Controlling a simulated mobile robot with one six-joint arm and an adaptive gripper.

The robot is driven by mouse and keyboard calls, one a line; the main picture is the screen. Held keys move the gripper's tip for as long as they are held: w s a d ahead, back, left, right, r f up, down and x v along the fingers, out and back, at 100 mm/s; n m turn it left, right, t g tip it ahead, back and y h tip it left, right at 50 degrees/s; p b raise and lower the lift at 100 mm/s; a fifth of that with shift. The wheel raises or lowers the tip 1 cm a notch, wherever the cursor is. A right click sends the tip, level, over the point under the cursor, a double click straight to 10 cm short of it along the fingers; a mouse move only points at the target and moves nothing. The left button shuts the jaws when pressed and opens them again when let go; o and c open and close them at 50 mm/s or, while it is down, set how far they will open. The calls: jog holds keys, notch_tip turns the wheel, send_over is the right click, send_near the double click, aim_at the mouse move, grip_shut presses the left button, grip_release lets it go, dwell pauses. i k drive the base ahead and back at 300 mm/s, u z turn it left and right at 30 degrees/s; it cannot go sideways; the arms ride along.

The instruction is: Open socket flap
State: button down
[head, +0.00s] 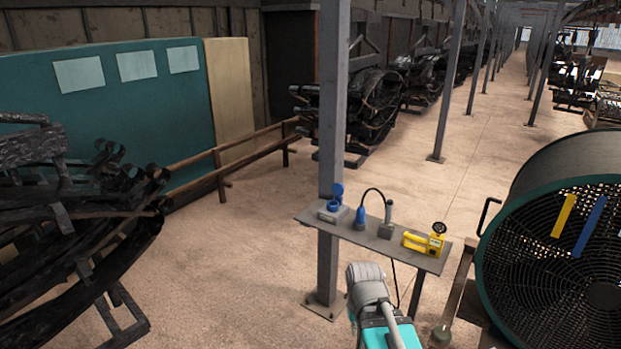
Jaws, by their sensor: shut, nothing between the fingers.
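A grey socket box (330,214) with a blue socket (333,206) sits at the left end of a small grey shelf (312,221). Its round blue flap (337,190) appears raised, standing up behind the socket opening. A blue plug (360,220) stands just to the right of the socket box, apart from it. A black cable (374,190) arches from the plug to a dark grey handle-shaped device (387,220). My gripper is not in view. Only part of my grey arm and teal body shows below the shelf.
A yellow device with a dial (424,242) sits at the shelf's right end. A large fan (560,230) stands at right. Dark spring racks (75,210) fill the left; the floor between is clear.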

aim_at(338, 189)
jog(key=u, duration=0.05)
jog(key=i, duration=1.35)
jog(key=z, duration=0.7)
jog(key=i, duration=0.45)
jog(key=z, duration=0.45)
jog(key=k, duration=0.9)
jog(key=z, duration=0.2)
jog(key=i, duration=0.15)
jog(key=u, duration=0.1)
